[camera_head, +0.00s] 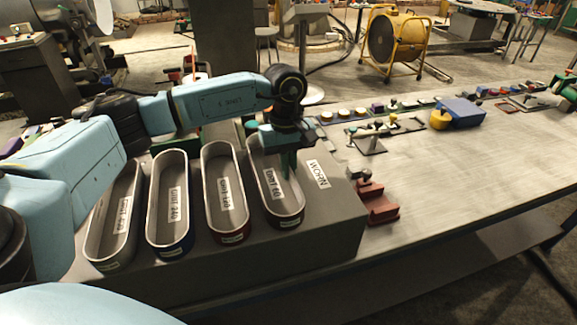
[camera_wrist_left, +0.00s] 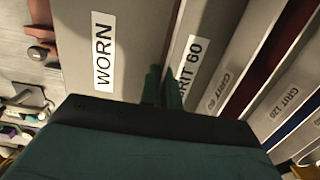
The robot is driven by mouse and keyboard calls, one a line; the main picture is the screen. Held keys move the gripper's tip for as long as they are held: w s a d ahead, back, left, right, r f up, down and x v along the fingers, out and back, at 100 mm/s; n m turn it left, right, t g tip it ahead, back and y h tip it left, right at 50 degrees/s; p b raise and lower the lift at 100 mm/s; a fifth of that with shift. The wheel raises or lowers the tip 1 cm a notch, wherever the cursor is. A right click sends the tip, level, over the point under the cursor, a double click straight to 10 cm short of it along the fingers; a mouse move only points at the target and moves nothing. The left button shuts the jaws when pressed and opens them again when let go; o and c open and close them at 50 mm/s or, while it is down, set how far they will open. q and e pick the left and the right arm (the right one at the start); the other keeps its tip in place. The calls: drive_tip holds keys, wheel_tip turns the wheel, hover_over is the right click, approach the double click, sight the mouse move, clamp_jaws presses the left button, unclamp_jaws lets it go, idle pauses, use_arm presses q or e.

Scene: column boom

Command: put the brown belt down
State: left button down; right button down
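The brown belt (camera_head: 277,221) is an upright oval loop standing around the GRIT 60 label (camera_head: 272,184) on the grey block. Its rim also shows in the left wrist view (camera_wrist_left: 182,22). My left gripper (camera_head: 288,163) points down at the loop's right long wall. In the left wrist view its two green fingers (camera_wrist_left: 164,88) stand close together, one on each side of that wall, shut on it. The WORN label (camera_head: 317,174) lies on bare block top just right of the loop. Whether the belt's lower edge touches the block is hard to see. My right gripper is not in view.
Red (camera_head: 233,238), blue (camera_head: 176,250) and green-edged (camera_head: 106,264) loops stand left of the brown belt around their grit labels. A reddish-brown fixture (camera_head: 377,203) sits right of the block. The long table (camera_head: 465,165) is mostly clear near its front edge.

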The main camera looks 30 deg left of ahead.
use_arm(q)
drive_tip(key=c, duration=2)
unclamp_jaws()
drive_tip(key=shift+f, duration=0.15)
drive_tip(key=shift+c, duration=0.2)
drive_tip(key=o, duration=0.4)
drive_tip(key=r, duration=0.8)
drive_tip(key=w+a+r+b, duration=0.1)
drive_tip(key=r, duration=0.3)
drive_tip(key=shift+r, duration=0.2)
